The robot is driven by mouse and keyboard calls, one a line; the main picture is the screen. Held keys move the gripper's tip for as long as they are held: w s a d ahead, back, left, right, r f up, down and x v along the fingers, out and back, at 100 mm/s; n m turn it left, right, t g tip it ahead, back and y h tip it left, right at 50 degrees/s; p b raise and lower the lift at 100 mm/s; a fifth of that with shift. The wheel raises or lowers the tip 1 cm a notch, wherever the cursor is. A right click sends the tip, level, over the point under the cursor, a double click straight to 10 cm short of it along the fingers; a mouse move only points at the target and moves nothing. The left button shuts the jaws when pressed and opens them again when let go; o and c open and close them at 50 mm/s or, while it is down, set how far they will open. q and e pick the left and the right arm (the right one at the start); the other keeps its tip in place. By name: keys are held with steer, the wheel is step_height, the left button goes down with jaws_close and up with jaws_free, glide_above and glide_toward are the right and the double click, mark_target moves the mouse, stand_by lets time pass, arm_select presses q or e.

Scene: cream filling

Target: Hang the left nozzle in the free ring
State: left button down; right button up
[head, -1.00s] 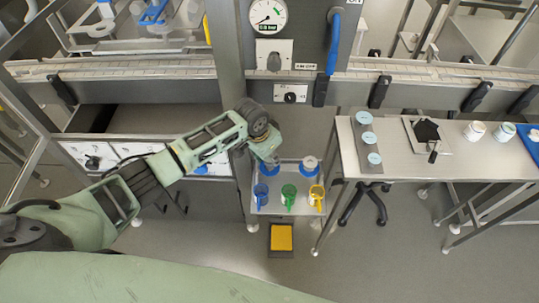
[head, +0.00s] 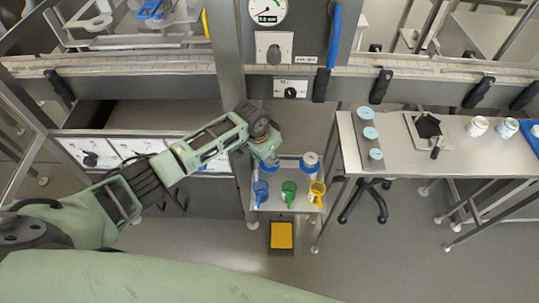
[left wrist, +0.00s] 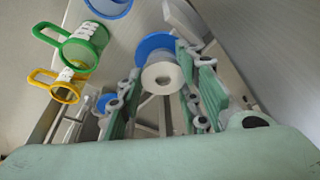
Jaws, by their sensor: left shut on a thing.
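My left gripper (head: 268,160) is over the back left of the small tray (head: 262,214). In the left wrist view its fingers (left wrist: 163,95) are on both sides of a white, hollow cylindrical nozzle (left wrist: 162,77) with a blue disc behind it. The gripper is shut on this left nozzle, low at the tray; I cannot tell whether it is lifted. In the head view the gripper mostly hides it. A second white nozzle (head: 310,160) with a blue base stands to its right. I cannot clearly make out which ring is free. My right gripper is not in view.
Blue (head: 261,190), green (head: 289,191) and yellow (head: 317,191) handled cups stand in front of the nozzles. A steel table (head: 470,155) is at the right. A machine column (head: 231,65) rises behind the gripper. A yellow pedal (head: 282,235) lies on the floor.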

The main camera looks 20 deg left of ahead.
arm_select(q)
steer(key=c, duration=1.2)
jaws_free()
steer(key=o, duration=0.5)
